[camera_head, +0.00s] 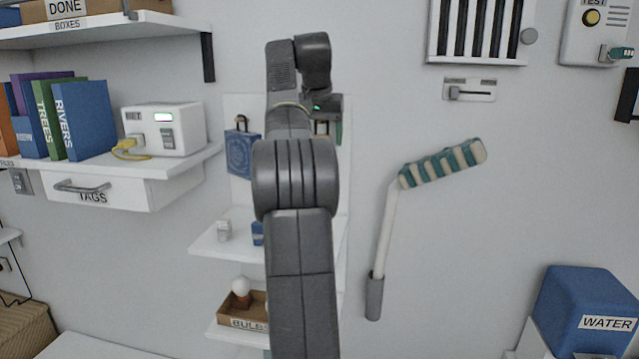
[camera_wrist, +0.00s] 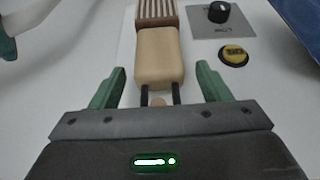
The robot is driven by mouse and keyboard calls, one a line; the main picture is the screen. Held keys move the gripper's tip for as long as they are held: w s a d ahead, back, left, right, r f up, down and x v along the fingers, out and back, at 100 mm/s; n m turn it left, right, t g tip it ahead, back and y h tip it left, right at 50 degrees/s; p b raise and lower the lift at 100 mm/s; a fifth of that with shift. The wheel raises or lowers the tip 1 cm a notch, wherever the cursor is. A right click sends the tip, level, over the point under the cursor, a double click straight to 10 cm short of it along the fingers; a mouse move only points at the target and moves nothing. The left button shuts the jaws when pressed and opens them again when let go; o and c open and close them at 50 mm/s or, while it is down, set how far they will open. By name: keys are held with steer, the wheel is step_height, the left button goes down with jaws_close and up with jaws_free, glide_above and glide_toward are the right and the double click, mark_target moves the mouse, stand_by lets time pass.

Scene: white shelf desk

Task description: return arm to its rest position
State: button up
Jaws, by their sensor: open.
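My arm rises through the middle of the head view and bends over at the top. My gripper (camera_head: 326,125) is partly hidden behind my arm there, in front of the wall and the narrow white shelf unit. In the wrist view my gripper (camera_wrist: 158,82) has its two green fingers wide apart. A beige block (camera_wrist: 160,55) with a brown ribbed part above it shows between and beyond the fingers. I cannot tell how far it is from them. Nothing is held.
A grey plate with a black knob (camera_wrist: 219,12) and a yellow button (camera_wrist: 234,54) are at the right of the wrist view. A white shelf (camera_head: 170,172) with books is left. A striped-head lever (camera_head: 384,235) and a blue water box (camera_head: 585,300) are right.

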steer(key=s, duration=0.1)
steer(key=s+b, duration=0.1)
steer(key=s, duration=0.1)
steer(key=s+a+r+b, duration=0.1)
steer(key=s, duration=0.1)
steer(key=shift+s+r, duration=0.1)
steer(key=shift+s, duration=0.05)
steer(key=shift+s+a+r+b, duration=0.1)
steer(key=shift+s+a+b, duration=0.1)
steer(key=shift+s, duration=0.6)
steer(key=shift+s+a+r+b, duration=0.1)
steer(key=shift+s+a+b, duration=0.05)
steer(key=shift+s, duration=0.6)
